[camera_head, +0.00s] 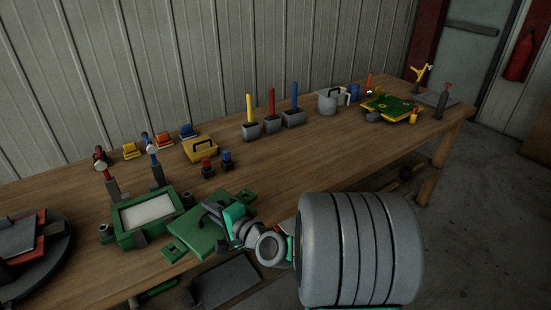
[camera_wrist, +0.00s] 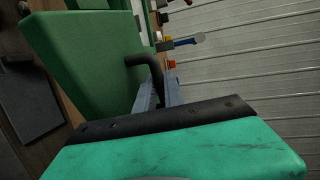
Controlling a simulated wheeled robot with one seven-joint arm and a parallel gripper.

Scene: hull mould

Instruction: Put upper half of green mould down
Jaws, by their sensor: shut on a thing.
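The upper half of the green mould (camera_head: 197,232) is a flat green block with a dark bent handle. It is at the table's front edge, right of the open green mould half (camera_head: 180,206), which holds a pale fill. In the wrist view the upper half (camera_wrist: 80,55) fills the upper left, with its handle (camera_wrist: 143,61) running between the fingers. My gripper (camera_head: 216,209) is shut on this handle; its fingers also show in the wrist view (camera_wrist: 160,92). I cannot tell whether the block's underside touches the table.
Hammer-like tools (camera_head: 154,165) stand behind the open mould half. A yellow toolbox (camera_head: 200,149) and small red and blue-topped items stand further back. A round dark stand (camera_head: 55,265) is at the left. The table's middle right (camera_head: 300,160) is clear. A green board (camera_head: 388,107) lies at the far right.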

